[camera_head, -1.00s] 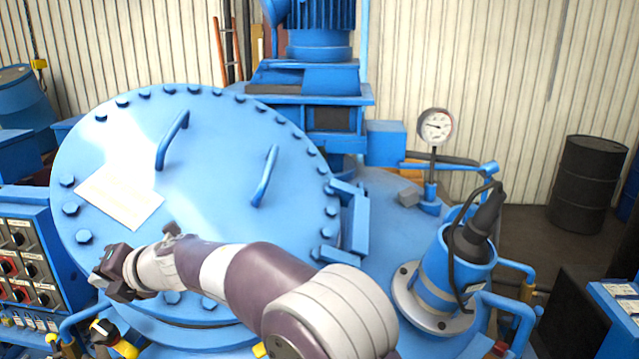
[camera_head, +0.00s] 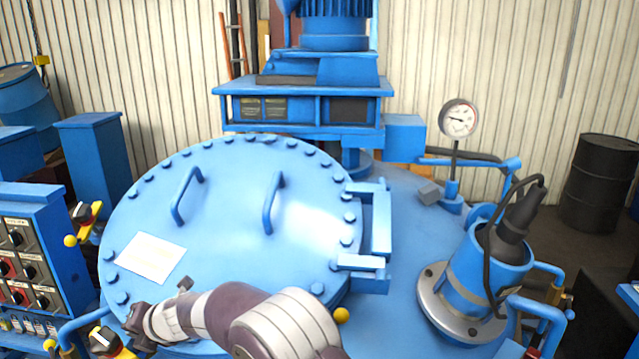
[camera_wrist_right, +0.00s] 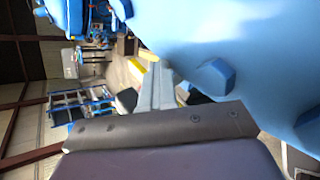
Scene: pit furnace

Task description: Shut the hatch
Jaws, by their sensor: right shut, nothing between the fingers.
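The hatch is a round blue lid (camera_head: 235,235) with bolts around its rim, two bar handles and a white label. It lies low over the round blue vessel, hinged at its right side (camera_head: 375,235). I cannot tell whether its front edge is fully seated, as my arm covers part of it. My right gripper (camera_head: 135,318) is shut and empty at the lid's front left rim. In the right wrist view its fingers (camera_wrist_right: 158,85) are beside the lid's blue rim (camera_wrist_right: 265,60) and a bolt; contact is unclear. My left gripper is out of view.
A control panel (camera_head: 25,265) with knobs stands at the left. Yellow-tipped valve handles (camera_head: 83,225) are close to the lid's left side. A pressure gauge (camera_head: 458,118) and a blue cylinder with a cable (camera_head: 470,280) stand to the right. A motor stand (camera_head: 300,90) is behind.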

